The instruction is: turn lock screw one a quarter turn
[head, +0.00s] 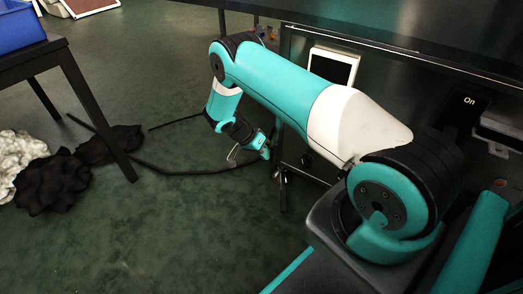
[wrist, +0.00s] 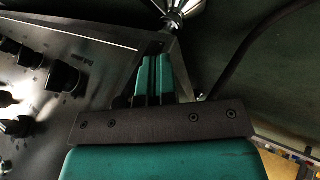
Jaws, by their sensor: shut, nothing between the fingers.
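My gripper (wrist: 154,62) is shut and empty in the wrist view, its two teal fingers together. Its tips are by the lower corner of a dark metal panel, where a small dark round spot (wrist: 160,46) shows. I cannot tell whether this spot is lock screw one. The panel carries several black knobs (wrist: 66,76) to the left of the fingers and a small label too blurred to read. In the head view my gripper (head: 264,148) is low, beside the dark frame of the machine. No lock screw can be made out there.
A shiny metal foot (wrist: 178,12) stands just beyond the fingertips. A black cable (wrist: 250,45) runs at the right. In the head view a white-framed screen (head: 333,67) is on the machine. A table with a blue bin (head: 20,28) and dark cloth heaps (head: 55,183) are at left.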

